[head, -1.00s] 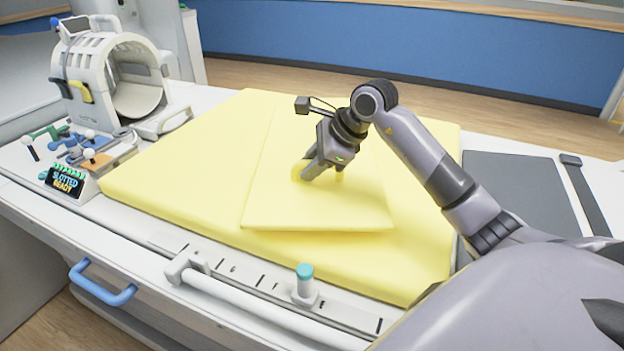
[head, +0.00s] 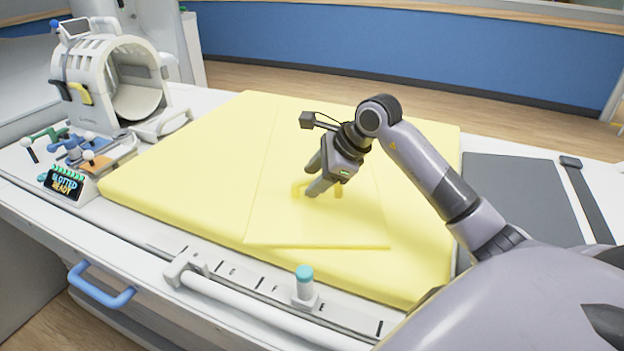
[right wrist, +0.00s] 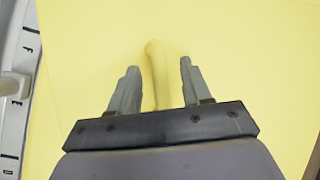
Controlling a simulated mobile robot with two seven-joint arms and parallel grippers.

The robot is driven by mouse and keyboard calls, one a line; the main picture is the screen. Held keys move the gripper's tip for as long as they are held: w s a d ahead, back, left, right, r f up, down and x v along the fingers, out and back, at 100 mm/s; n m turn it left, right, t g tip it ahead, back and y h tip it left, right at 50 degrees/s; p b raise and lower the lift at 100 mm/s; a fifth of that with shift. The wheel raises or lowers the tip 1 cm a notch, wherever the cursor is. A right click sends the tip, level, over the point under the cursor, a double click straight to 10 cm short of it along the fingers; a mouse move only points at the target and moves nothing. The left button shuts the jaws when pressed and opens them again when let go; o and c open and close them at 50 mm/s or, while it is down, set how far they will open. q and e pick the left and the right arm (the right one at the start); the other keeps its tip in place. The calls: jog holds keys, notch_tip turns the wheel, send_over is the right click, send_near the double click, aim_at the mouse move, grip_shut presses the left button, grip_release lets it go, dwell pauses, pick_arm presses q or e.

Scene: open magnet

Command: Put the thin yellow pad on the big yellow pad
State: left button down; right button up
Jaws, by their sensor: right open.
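The thin yellow pad (head: 278,222) lies flat on top of the big yellow pad (head: 165,178) in the head view, near its middle. In the right wrist view the handle passes between the two open fingertips (right wrist: 158,68), with a gap on both sides. My left gripper is not in view.
A white scanner model (head: 108,75) stands at the back left. A rail with a teal-topped knob (head: 304,285) runs along the front edge. A dark grey mat (head: 520,195) lies right.

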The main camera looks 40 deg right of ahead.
jog(key=v, duration=1)
jog(key=shift+s+r, duration=0.15)
jog(key=shift+s, duration=0.05)
